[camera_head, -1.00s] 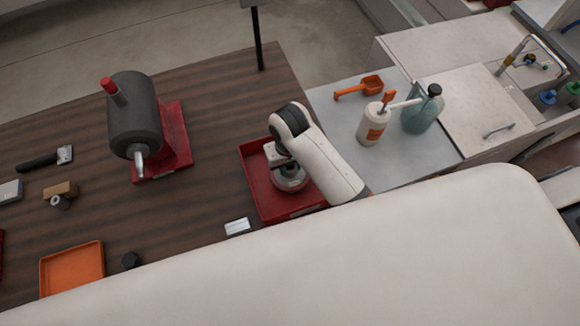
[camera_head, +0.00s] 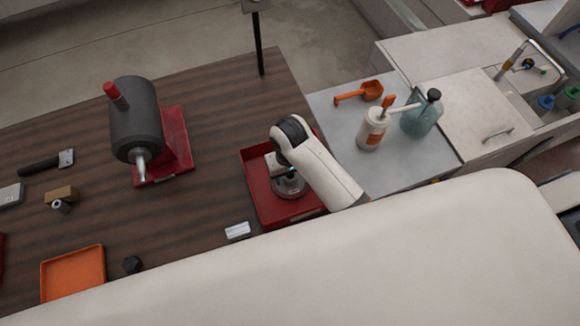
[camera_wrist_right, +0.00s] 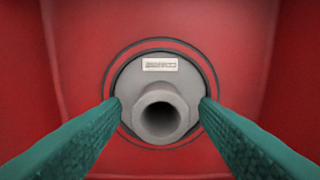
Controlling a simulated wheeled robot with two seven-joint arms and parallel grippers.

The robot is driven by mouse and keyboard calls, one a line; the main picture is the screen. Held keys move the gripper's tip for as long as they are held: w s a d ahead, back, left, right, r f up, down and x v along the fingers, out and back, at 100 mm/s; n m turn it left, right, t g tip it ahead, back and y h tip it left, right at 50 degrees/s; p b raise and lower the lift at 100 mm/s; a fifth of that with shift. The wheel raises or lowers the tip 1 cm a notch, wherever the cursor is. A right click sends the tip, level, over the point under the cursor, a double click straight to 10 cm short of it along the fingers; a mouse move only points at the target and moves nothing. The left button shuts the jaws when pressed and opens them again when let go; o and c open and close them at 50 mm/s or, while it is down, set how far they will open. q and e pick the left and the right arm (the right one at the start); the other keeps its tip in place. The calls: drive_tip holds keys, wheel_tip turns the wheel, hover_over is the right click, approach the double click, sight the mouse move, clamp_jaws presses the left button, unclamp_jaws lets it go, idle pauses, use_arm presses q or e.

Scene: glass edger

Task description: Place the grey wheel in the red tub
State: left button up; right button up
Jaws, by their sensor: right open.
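The grey wheel (camera_wrist_right: 160,82) lies in the red tub (camera_head: 256,192), on the tub's floor. In the right wrist view it is a round grey body with a hollow hub and a small label. My right gripper (camera_wrist_right: 160,112) is over the wheel, with one teal finger on each side of its hub. The fingers are open, and I cannot tell whether they touch it. In the head view my right wrist hides part of the wheel and tub. My left gripper is not in view.
A dark motor (camera_head: 136,118) on a red base stands left of the tub. Bottles (camera_head: 372,130) stand on the right counter. Wooden tabletop is free between motor and tub.

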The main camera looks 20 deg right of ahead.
wheel_tip(320, 180, up, 12)
idle(0.6)
idle(0.4)
drive_tip(key=shift+f, duration=0.1)
